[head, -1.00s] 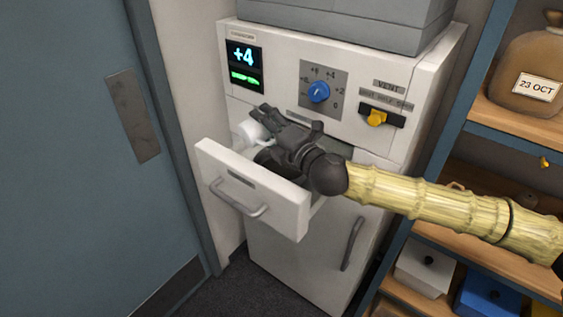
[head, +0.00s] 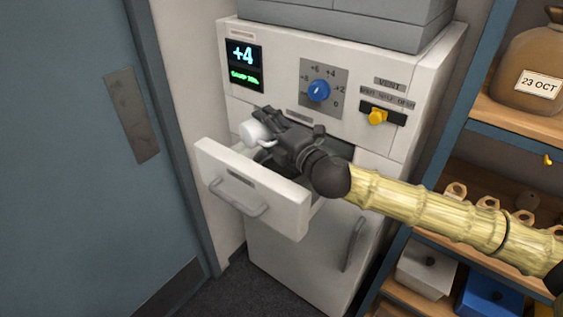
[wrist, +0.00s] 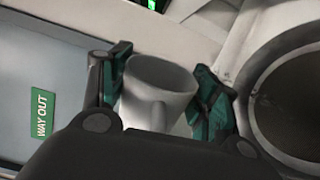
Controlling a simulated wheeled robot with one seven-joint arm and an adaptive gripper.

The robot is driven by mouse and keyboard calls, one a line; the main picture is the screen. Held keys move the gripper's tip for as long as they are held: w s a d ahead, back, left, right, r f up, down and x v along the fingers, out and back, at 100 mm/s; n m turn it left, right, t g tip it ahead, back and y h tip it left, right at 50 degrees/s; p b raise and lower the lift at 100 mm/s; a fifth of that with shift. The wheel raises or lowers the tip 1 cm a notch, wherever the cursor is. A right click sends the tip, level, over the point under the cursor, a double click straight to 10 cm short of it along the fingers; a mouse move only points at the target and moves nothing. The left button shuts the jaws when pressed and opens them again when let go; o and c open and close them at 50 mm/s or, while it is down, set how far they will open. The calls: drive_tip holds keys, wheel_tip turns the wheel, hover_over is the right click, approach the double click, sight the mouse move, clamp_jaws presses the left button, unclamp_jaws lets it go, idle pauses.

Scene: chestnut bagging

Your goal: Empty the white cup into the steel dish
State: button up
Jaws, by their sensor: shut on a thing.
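The white cup (head: 254,132) is in my gripper (head: 264,122), above the open drawer at its left side in the head view. In the wrist view the cup (wrist: 160,88) sits between the two dark green finger pads of my gripper (wrist: 162,92), its handle towards the camera. The cup looks tilted in the head view; its contents cannot be made out. A round grey vessel with a dark inside, apparently the steel dish (wrist: 256,128), is at the right of the wrist view, beside the gripper and apart from the cup. My gripper largely hides the drawer's inside in the head view.
The white drawer (head: 250,190) stands out from the white cabinet (head: 430,75). The cabinet front has a blue dial (head: 318,90) and yellow vent slider (head: 376,116) just above my arm. A blue door (head: 70,150) is left, shelves (head: 520,125) right.

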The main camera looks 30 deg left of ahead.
drive_tip(key=shift+f, duration=0.2)
drive_tip(key=shift+w+d+r+m, duration=0.1)
drive_tip(key=shift+d+m, duration=0.1)
drive_tip(key=shift+m, duration=0.6)
drive_tip(key=shift+w+m, duration=0.1)
drive_tip(key=shift+m, duration=0.3)
drive_tip(key=shift+s+n, duration=0.25)
drive_tip(key=shift+n, duration=0.65)
drive_tip(key=shift+s+a+r+n+p, duration=0.1)
drive_tip(key=shift+r+n+p, duration=0.2)
drive_tip(key=shift+r+n, duration=0.1)
drive_tip(key=shift+s+r+n, duration=0.1)
drive_tip(key=shift+r+n, duration=0.05)
drive_tip(key=shift+n, duration=0.15)
drive_tip(key=shift+p, duration=0.3)
